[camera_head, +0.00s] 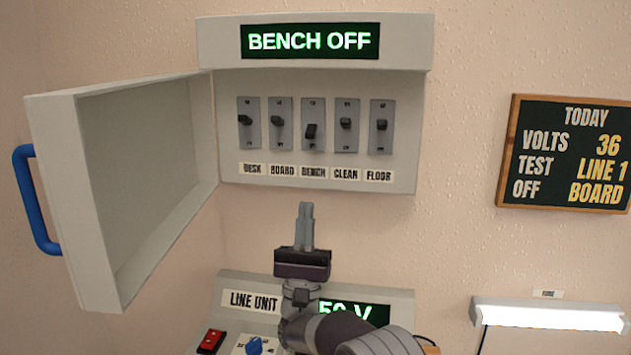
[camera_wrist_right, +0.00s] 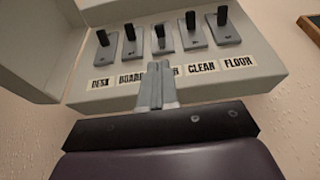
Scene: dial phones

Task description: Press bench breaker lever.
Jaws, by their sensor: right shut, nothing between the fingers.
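The breaker box (camera_head: 400,175) is open on the wall, with a row of several levers above the labels DESK, BOARD, BENCH, CLEAN and FLOOR. The bench lever (camera_head: 311,131) is in the middle and sits lower than the others. The display (camera_head: 310,41) above reads BENCH OFF. My right gripper (camera_head: 305,210) is shut and empty, pointing up just below the BENCH label, apart from the lever in the head view. In the right wrist view its fingers (camera_wrist_right: 157,75) overlap the BENCH label, and the bench lever (camera_wrist_right: 160,34) shows above them. My left gripper is not in view.
The box's door (camera_head: 150,180), with a blue handle (camera_head: 35,200), stands open to the left. Below is the line unit (camera_head: 232,282), partly hidden by my right arm. A chalkboard (camera_head: 565,153) and a lit lamp (camera_head: 550,316) are at right.

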